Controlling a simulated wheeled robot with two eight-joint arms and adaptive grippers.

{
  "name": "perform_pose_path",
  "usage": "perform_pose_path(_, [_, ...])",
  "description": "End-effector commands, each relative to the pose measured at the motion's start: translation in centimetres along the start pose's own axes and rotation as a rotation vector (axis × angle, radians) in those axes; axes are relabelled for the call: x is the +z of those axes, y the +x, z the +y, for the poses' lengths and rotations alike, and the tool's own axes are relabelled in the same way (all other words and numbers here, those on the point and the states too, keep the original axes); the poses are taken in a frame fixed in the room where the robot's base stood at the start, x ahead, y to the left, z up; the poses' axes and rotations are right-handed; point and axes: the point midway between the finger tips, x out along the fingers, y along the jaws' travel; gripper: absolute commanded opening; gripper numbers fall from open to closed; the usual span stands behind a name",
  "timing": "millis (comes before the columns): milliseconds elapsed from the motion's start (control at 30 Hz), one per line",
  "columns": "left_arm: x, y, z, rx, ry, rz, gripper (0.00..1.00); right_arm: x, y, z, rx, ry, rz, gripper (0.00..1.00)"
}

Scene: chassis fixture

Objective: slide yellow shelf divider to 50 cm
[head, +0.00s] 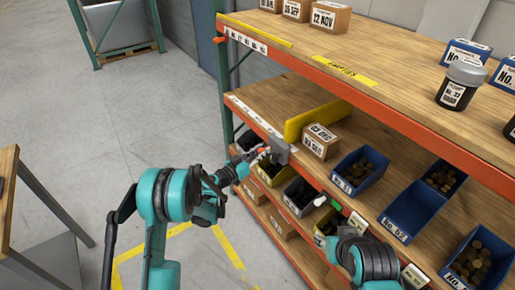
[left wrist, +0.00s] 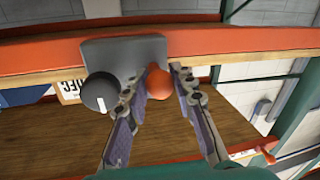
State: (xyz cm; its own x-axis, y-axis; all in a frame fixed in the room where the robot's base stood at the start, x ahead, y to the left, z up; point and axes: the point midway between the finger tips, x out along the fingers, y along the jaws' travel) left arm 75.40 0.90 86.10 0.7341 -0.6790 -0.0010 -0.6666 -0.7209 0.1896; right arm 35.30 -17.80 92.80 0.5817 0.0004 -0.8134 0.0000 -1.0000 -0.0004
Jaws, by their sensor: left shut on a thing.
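The yellow shelf divider (head: 318,120) stands upright on the middle shelf, running back from its front edge. A grey block (head: 277,148) sits at the divider's front end on the shelf edge. In the left wrist view the grey block (left wrist: 125,55) carries a black knob (left wrist: 99,93) with a white mark and an orange ball knob (left wrist: 160,82). My left gripper (head: 264,155) is at the block. Its fingers, seen in the left wrist view (left wrist: 156,86), are shut on the orange ball knob.
A cardboard box (head: 320,142) stands just right of the divider. Blue bins (head: 360,171) with small parts stand further right. The middle shelf (head: 275,97) is bare left of the divider. A white scale strip (head: 252,116) runs along its front edge; its figures are too small to read.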

Motion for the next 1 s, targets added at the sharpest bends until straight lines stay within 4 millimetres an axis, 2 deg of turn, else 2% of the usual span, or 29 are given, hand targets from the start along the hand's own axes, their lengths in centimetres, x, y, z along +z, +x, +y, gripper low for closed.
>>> perform_pose_path(133, [0.12,-0.15,0.77,0.001,-0.002,0.001,0.0,0.0,0.0,0.0,0.0,0.0,0.0,0.4])
perform_pose_path(533, [0.28,-0.19,1.17,0.006,-0.001,-0.001,0.0,0.01,0.02,0.0,0.0,0.0,0.0,0.4])
perform_pose_path(567, [0.29,-0.19,1.18,0.006,-0.001,-0.002,0.3,0.01,0.02,0.0,0.0,0.0,0.0,0.4])
perform_pose_path(600, [0.3,-0.19,1.19,0.007,-0.002,-0.002,0.35,0.02,0.02,0.0,0.0,0.0,0.0,0.4])
perform_pose_path(1000, [0.18,-0.63,0.97,0.002,-0.002,0.0,0.35,0.0,0.0,0.0,0.0,0.0,0.0,0.4])
